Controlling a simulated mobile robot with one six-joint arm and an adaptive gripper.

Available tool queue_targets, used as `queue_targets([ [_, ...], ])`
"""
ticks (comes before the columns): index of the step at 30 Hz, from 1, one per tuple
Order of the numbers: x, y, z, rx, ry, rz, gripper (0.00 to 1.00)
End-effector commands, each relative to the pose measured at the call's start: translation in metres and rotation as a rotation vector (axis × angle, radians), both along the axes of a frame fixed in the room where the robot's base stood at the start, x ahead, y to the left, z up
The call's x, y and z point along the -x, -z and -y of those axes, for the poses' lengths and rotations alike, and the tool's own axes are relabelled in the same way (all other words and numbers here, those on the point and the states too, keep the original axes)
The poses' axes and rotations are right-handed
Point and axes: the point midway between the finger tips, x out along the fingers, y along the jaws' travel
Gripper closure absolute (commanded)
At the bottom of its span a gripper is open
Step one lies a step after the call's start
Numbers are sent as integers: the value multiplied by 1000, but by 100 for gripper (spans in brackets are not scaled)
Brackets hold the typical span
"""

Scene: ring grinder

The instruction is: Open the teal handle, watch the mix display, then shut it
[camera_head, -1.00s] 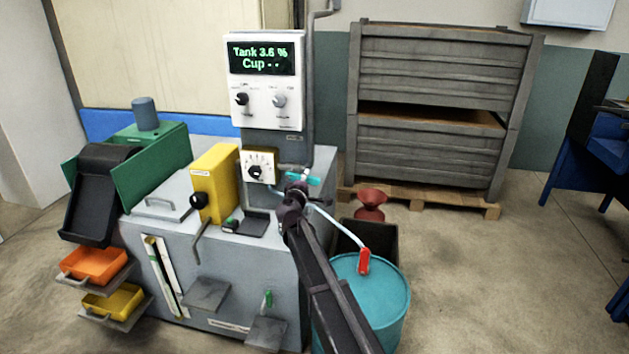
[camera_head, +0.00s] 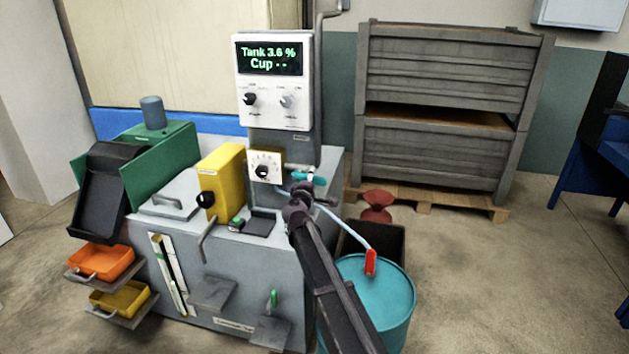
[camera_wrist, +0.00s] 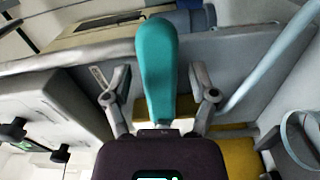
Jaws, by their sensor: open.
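The teal handle (camera_wrist: 157,65) stands between the two open fingers of my gripper (camera_wrist: 160,95) in the wrist view, with a gap to each finger. In the head view the teal handle (camera_head: 308,176) shows just beyond the end of my arm, below the display panel, and my gripper (camera_head: 300,190) partly hides the spot. The mix display (camera_head: 270,57) is lit and reads "Tank 3.6 %" and "Cup - -".
A teal drum (camera_head: 375,295) with a red-handled hose end (camera_head: 371,262) stands right of the grey machine (camera_head: 270,275), close to my arm. A yellow housing (camera_head: 222,182) is on the machine's top. Floor at the right is clear.

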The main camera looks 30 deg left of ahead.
Motion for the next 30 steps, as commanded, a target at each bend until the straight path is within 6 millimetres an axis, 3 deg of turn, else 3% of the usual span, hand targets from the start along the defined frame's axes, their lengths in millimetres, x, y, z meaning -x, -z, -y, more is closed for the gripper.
queue_targets([
  [8,26,0,10,0,-1,0,26],
  [21,89,0,33,0,-2,0,26],
  [30,107,0,40,0,1,0,26],
])
